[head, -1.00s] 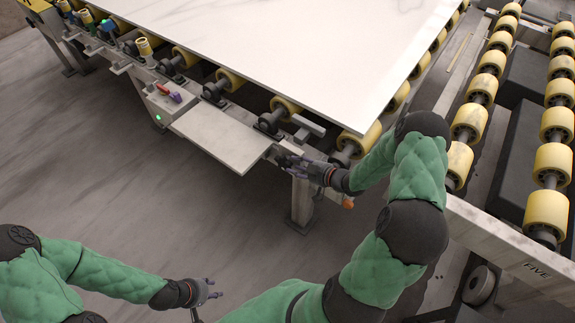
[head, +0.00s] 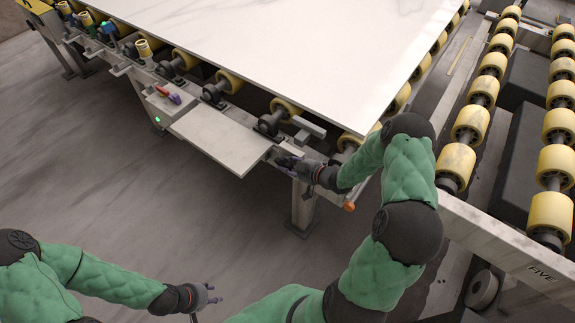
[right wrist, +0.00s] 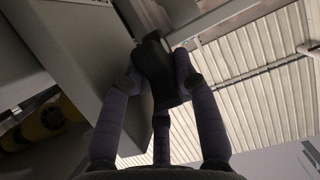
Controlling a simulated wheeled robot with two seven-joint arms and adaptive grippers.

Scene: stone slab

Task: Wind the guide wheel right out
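My right gripper (head: 283,158) is at the near edge of the roller table, just right of the flat grey shelf plate (head: 215,138). In the right wrist view, its purple-grey fingers (right wrist: 158,85) are closed around a dark knob or handle (right wrist: 155,55) beside a grey box-like part. The fingers hide part of this knob, and I cannot tell how far it is turned. I cannot make out the guide wheel for certain in either view. My left gripper (head: 210,294) is low at the front, fingers spread, empty and away from the table.
A large white slab (head: 290,50) lies on yellow rollers. A small panel with red and purple handles (head: 168,95) sits at the table's left. A leg (head: 302,205) stands below my right gripper. A second roller line (head: 480,90) is to the right. The floor at left is clear.

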